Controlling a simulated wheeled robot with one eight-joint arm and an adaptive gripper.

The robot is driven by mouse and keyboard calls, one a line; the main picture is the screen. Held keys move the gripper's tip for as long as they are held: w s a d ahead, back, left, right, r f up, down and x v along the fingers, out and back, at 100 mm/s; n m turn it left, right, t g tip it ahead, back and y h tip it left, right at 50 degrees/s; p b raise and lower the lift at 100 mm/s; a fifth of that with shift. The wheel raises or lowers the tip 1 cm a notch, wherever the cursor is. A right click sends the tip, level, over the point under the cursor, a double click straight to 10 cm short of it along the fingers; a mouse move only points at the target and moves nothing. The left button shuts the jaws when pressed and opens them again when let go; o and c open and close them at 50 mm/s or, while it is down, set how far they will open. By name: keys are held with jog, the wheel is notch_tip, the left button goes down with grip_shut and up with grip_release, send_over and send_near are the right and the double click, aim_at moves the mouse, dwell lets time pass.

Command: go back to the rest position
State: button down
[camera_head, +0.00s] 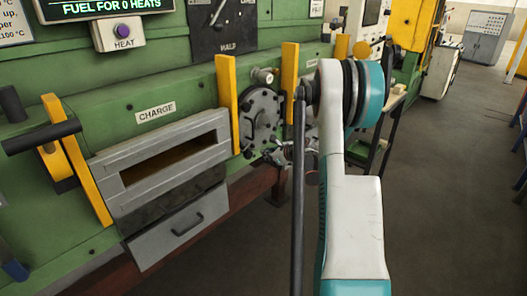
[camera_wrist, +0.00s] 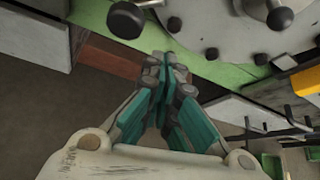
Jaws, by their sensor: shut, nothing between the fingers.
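My arm, white and teal, stands in the right half of the head view, in front of the green furnace (camera_head: 205,85). My gripper (camera_wrist: 165,65) shows in the wrist view with its teal fingers together and nothing between them. It is below and in front of a round grey metal door with dark knobs (camera_wrist: 215,20). I cannot tell whether the gripper touches anything.
Left of the door are the CHARGE slot (camera_head: 165,160) and a grey drawer (camera_head: 180,225). Yellow upright guards (camera_head: 228,105) flank the door. A dark-framed stand (camera_head: 375,150) is behind my arm at right. The floor (camera_head: 450,180) at right is open.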

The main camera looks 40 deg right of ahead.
jog(key=shift+a+f+p+v, duration=0.1)
jog(key=shift+a+p+v, duration=0.15)
jog(key=shift+v, duration=0.75)
jog(key=shift+a+f+p+v, duration=0.1)
jog(key=shift+a+p+v, duration=0.1)
jog(key=shift+v, duration=0.75)
